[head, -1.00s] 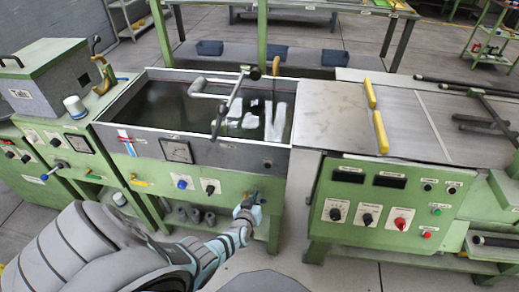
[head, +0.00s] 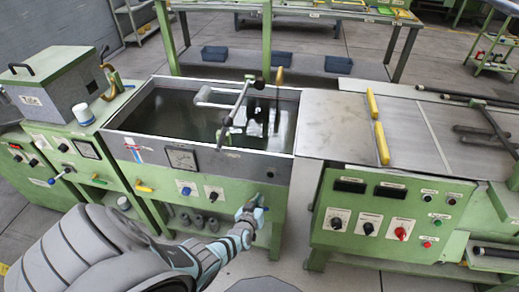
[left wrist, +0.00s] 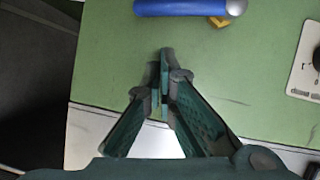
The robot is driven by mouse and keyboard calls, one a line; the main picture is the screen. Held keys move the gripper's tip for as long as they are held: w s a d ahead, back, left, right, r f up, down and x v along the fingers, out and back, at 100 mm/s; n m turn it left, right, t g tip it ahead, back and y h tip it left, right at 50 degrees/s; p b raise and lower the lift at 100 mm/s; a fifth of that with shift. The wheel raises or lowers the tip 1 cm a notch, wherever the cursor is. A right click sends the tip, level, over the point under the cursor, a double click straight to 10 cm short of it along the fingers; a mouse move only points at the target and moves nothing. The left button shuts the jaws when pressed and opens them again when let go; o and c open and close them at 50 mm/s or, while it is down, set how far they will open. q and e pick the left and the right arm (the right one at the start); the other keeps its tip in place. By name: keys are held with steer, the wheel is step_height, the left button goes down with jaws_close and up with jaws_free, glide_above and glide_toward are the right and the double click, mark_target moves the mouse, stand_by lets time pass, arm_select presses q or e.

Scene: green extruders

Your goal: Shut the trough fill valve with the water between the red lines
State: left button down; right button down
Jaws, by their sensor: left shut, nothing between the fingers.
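A blue handle (left wrist: 180,7) with a silver rounded end and a brass bit lies across the top of the left wrist view, likely the fill valve. My left gripper (head: 252,209) is at the trough's lower right front. In the left wrist view (left wrist: 164,62) it is shut and empty, its tips apart from the handle, below it in the picture. My right gripper is out of view.
The trough front also bears a dial (head: 181,159), a blue knob (head: 185,190) and a yellow handle (head: 143,188). A crank-like arm (head: 235,108) hangs over the water. A control cabinet (head: 385,215) with knobs stands to the right. Bare floor shows between them.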

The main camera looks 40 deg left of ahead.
arm_select(q)
steer(key=r+p, duration=0.3)
steer(key=r, duration=0.1)
steer(key=shift+s+a, duration=0.25)
steer(key=shift+s, duration=0.1)
steer(key=p+v, duration=0.5)
steer(key=v, duration=0.3)
steer(key=shift+s+d+f, duration=0.15)
steer(key=shift+s+f, duration=0.1)
steer(key=shift+s, duration=0.2)
steer(key=s+d+f+m+g+h+b, duration=0.1)
steer(key=s+d+f+m+g+h, duration=0.15)
steer(key=s+f, duration=0.45)
steer(key=s+d+f+m+g+h+b, duration=0.1)
steer(key=s+d+f+m+g+h, duration=0.2)
steer(key=s+f, duration=0.45)
steer(key=s+d+f+m+g+b, duration=0.1)
steer(key=s+f+g, duration=0.1)
steer(key=s, duration=0.7)
steer(key=s+d+f+m+g+y+b, duration=0.1)
steer(key=s+f+g, duration=0.2)
steer(key=s, duration=0.7)
steer(key=shift+d+f, duration=0.15)
steer(key=shift+f, duration=0.7)
